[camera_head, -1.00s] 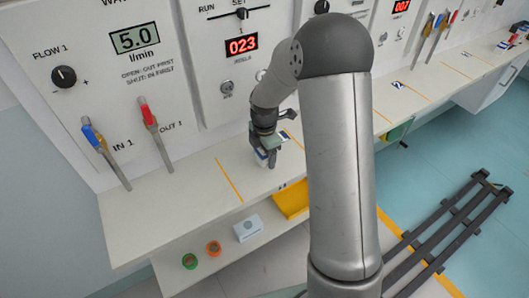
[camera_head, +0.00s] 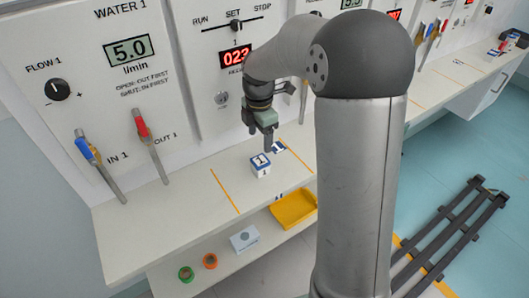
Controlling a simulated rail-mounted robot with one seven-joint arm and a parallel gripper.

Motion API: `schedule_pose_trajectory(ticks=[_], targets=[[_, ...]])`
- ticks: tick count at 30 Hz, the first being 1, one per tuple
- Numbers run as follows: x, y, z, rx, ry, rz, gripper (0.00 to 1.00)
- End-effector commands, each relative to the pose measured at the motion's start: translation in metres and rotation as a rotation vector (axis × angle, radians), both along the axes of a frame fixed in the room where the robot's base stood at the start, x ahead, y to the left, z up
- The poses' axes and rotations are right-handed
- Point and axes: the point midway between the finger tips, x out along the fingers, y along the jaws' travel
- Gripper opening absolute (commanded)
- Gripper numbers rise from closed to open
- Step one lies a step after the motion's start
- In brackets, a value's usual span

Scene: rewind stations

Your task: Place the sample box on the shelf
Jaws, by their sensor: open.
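A small blue-and-white box (camera_head: 260,165), the likely sample box, stands upright on the upper shelf (camera_head: 190,205) below the control panels. It carries a "1" on its front and a dark mark on top. My gripper (camera_head: 261,138) points down just above and slightly behind the box in the picture. It is open and empty, with a visible gap between its fingers and the box. My upper arm covers the shelf to the right.
An orange line (camera_head: 225,191) and a blue-and-white label (camera_head: 278,147) mark the shelf. Below are a yellow tray (camera_head: 294,209), a white box (camera_head: 244,239), an orange roll (camera_head: 210,261) and a green roll (camera_head: 186,274). Blue (camera_head: 86,150) and red (camera_head: 141,124) valve handles stand at left.

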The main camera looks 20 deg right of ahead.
Motion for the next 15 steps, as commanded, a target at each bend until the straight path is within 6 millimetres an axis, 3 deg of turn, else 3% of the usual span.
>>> schedule_pose_trajectory(ticks=[2, 5, 10, 15], targets=[[-0.012, 0.001, 0.009, -0.006, -0.004, -0.074, 0.67], [-0.045, 0.002, 0.021, -0.018, -0.011, -0.291, 0.67], [-0.133, 0.002, 0.037, -0.019, -0.035, -0.873, 0.67], [-0.213, 0.002, 0.033, 0.010, -0.040, -1.420, 0.67]])
